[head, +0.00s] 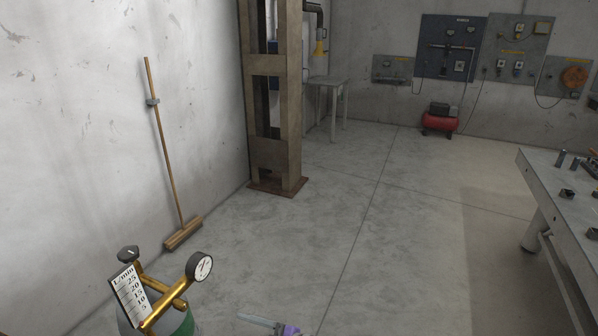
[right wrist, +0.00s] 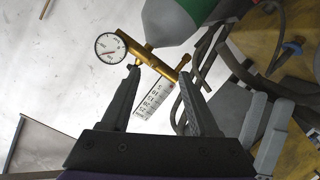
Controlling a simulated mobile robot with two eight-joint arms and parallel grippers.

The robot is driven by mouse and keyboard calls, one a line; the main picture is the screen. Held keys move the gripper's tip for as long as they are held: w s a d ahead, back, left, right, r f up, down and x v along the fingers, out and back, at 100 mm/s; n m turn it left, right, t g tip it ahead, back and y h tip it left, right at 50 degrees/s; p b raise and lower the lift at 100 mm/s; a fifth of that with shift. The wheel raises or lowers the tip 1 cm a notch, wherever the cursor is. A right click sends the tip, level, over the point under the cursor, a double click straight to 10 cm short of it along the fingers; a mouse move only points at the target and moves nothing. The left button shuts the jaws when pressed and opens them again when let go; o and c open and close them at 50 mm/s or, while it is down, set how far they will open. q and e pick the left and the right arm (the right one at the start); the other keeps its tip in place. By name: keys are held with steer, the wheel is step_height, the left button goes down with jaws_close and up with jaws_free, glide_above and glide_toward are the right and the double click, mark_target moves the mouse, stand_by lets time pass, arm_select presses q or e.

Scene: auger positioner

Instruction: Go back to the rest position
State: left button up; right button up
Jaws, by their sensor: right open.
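My right gripper (right wrist: 160,78) is open in the right wrist view, its two dark fingers spread apart with nothing held between them. A brass gas regulator (right wrist: 150,60) with a round dial gauge (right wrist: 110,47) and a white flow scale (right wrist: 157,98) appears beyond the fingertips. The picture does not settle whether a finger touches it. The regulator also shows at the bottom left of the head view (head: 163,295), on top of a grey and green cylinder (head: 184,327). My left gripper is not in view.
Dark hoses (right wrist: 232,62) lie beside the cylinder in the right wrist view. In the head view, a broom (head: 165,150) leans on the left wall, a steel column (head: 275,150) stands behind, and a workbench (head: 545,185) is at the right. The middle floor is clear.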

steer(key=s+d+f+m+h, duration=0.1)
steer(key=s+d+m+h, duration=0.3)
steer(key=d, duration=0.6)
steer(key=s+d+f+m+h, duration=0.2)
steer(key=s+d+m+h, duration=0.3)
steer(key=d+m, duration=0.4)
steer(key=s+d+f+m+h, duration=0.2)
steer(key=s+d+m+h, duration=0.3)
steer(key=d, duration=0.6)
steer(key=shift+d+m, duration=0.4)
steer(key=shift+m, duration=0.6)
steer(key=shift+f, duration=0.1)
steer(key=shift+c, duration=0.9)
steer(key=shift+a, duration=0.15)
